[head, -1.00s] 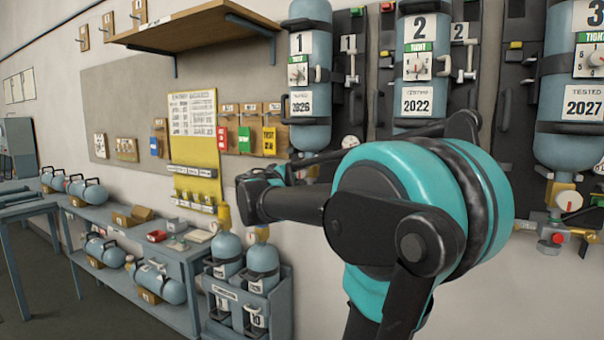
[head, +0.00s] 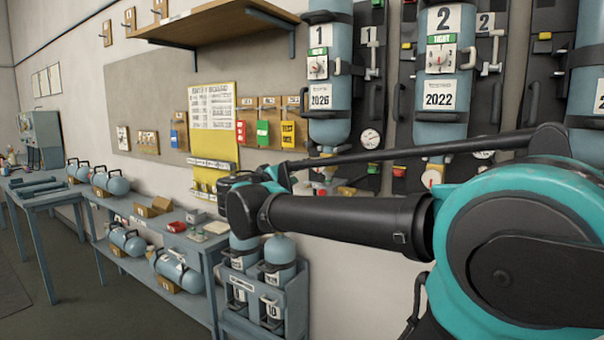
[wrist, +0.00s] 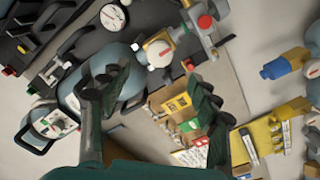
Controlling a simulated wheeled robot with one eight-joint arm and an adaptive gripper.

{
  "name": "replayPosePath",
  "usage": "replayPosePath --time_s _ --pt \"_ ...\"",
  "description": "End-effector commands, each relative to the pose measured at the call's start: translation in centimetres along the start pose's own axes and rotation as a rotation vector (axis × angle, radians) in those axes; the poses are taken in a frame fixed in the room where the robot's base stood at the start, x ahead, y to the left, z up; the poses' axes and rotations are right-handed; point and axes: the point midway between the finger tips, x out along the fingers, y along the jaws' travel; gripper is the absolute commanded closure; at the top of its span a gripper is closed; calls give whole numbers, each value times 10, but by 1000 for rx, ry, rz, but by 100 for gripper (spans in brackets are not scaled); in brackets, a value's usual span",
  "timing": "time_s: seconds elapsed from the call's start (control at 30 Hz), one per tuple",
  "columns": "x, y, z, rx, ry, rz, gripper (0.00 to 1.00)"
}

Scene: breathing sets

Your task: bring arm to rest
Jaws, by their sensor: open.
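My gripper (wrist: 155,100) shows in the wrist view with its two dark green fingers spread wide apart. I see nothing held between them. Behind the fingers are wall cylinders, a gauge and the tag board, tilted in the picture. In the head view my black and teal arm crosses from the right edge to the middle, in front of the wall. My gripper cannot be made out there.
Blue-grey cylinders number 1 (head: 329,120) and number 2 (head: 440,95) hang on the wall behind my arm. A yellow board (head: 212,145) hangs left of them. A cylinder rack (head: 292,305) and a bench (head: 195,245) stand below. Open floor (head: 80,300) lies at lower left.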

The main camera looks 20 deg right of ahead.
Motion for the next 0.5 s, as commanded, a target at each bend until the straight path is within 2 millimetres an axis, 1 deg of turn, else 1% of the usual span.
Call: replayPosePath --time_s 0.3,0.37,0.47,0.5 --pt "0 0 0 0 -1 0 38" --pt "1 -2 4 -2 -8 -4 38" --pt "4 -12 25 -12 -55 -34 38" --pt "5 -19 40 -18 -87 -56 38"
